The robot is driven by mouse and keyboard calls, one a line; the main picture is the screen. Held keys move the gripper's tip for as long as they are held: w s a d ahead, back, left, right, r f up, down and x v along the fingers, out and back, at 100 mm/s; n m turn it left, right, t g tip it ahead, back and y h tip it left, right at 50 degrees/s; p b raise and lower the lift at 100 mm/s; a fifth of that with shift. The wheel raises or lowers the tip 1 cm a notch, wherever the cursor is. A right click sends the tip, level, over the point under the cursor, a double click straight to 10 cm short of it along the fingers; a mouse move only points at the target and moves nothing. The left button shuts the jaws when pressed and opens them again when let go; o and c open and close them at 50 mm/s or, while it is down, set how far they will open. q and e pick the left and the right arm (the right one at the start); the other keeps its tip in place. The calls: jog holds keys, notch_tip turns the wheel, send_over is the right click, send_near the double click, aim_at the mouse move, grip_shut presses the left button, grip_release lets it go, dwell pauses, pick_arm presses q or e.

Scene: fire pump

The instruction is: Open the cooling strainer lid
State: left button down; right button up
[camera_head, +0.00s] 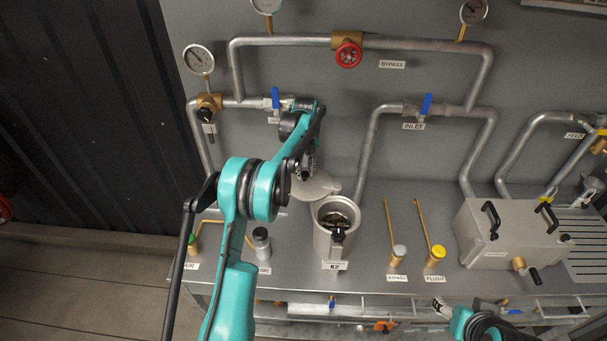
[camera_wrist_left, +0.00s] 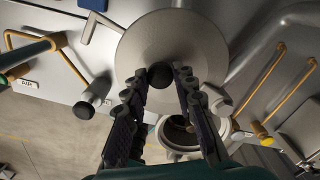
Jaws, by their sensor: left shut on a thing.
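The cooling strainer is a grey pot (camera_head: 323,242) marked K2, in the middle of the bench in the head view. Its round mouth is uncovered. Its round grey lid (camera_head: 322,184) lies off to the back left of the mouth, partly hidden by my left arm. In the left wrist view the lid (camera_wrist_left: 178,42) is a wide disc with a black knob (camera_wrist_left: 160,75). My left gripper (camera_wrist_left: 161,76) is shut on the knob; it also shows in the head view (camera_head: 305,172). The strainer mouth (camera_wrist_left: 180,132) shows partly behind a finger.
Blue-handled valves (camera_head: 275,98) and pipes stand behind the lid. A small dark-topped fitting (camera_head: 261,242) is left of the pot. Brass rods with a grey knob (camera_head: 399,250) and a yellow knob (camera_head: 438,251) stand right, before a grey box (camera_head: 510,235).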

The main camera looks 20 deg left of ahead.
pick_arm(q)
jog(key=shift+w+m, duration=0.4)
jog(key=c, duration=1.2)
grip_release()
notch_tip(320, 180, up, 12)
jog(key=shift+r, duration=0.1)
